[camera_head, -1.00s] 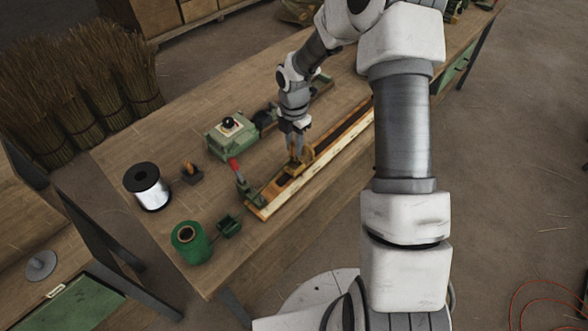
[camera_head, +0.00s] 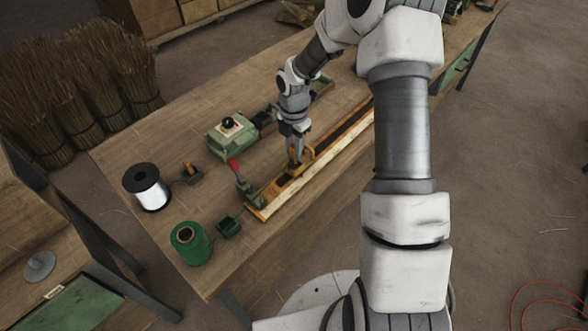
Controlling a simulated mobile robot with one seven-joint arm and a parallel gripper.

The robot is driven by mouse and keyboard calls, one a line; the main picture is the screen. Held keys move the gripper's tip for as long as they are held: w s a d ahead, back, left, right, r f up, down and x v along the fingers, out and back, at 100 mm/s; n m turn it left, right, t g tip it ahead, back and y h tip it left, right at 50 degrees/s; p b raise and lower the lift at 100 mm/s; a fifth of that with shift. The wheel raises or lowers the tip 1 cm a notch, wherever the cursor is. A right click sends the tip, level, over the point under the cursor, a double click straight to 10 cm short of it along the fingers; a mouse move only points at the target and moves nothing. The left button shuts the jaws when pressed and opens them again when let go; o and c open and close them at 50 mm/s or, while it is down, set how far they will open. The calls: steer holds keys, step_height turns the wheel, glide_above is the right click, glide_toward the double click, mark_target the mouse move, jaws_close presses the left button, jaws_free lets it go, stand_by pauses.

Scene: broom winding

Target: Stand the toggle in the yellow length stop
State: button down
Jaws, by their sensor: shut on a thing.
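The yellow length stop (camera_head: 307,156) stands on the long wooden rail (camera_head: 338,146) on the bench. My gripper (camera_head: 295,160) points down at the stop, with its fingertips at the stop's near left side. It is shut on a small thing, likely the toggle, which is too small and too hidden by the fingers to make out. I cannot tell whether that thing touches the stop or stands in it.
A wire spool (camera_head: 147,186), a green twine spool (camera_head: 191,242) and a small green box (camera_head: 228,227) stand to the left. The bench (camera_head: 150,132) is bare at the back left.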

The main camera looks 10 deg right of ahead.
mark_target(294, 156)
steer(key=shift+f, duration=0.15)
steer(key=shift+f+b, duration=1.05)
steer(key=shift+f, duration=0.45)
steer(key=c, duration=0.6)
jaws_free()
steer(key=shift+r, duration=0.1)
steer(key=shift+r+p, duration=0.65)
steer(key=shift+r, duration=8.05)
